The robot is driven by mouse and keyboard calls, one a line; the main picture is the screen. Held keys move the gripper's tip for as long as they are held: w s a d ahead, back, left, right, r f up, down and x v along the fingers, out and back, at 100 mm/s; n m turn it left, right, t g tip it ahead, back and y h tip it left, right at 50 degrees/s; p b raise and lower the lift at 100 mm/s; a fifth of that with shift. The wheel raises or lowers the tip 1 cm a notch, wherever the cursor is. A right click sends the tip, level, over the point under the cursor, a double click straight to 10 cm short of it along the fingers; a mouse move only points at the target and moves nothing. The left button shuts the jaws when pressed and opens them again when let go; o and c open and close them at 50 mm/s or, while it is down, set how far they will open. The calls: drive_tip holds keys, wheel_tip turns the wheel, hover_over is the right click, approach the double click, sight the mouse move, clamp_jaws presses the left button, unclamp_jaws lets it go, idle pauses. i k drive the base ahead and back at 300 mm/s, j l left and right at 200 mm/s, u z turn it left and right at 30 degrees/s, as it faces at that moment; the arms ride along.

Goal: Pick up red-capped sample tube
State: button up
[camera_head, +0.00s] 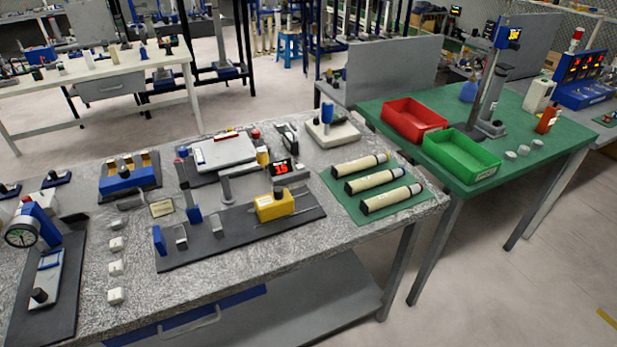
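Three cream cylinders with black ends lie side by side on a green mat (350,212) at the right end of the grey speckled bench: the back one (358,165), the middle one (374,180) and the front one (390,198). My gripper is not in view.
A yellow block (274,206) and blue parts sit on a dark plate (205,248) mid-bench. A dial gauge stand (24,234) is at left. A red bin (412,121) and a green bin (462,156) stand on the green table at right. Floor (490,290) is clear at front right.

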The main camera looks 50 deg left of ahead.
sight(366, 206)
drive_tip(key=j+u, duration=0.15)
drive_tip(key=u, duration=0.3)
drive_tip(key=j+u, duration=0.1)
drive_tip(key=u, duration=0.4)
drive_tip(key=i+j+u, duration=0.1)
drive_tip(key=u, duration=0.35)
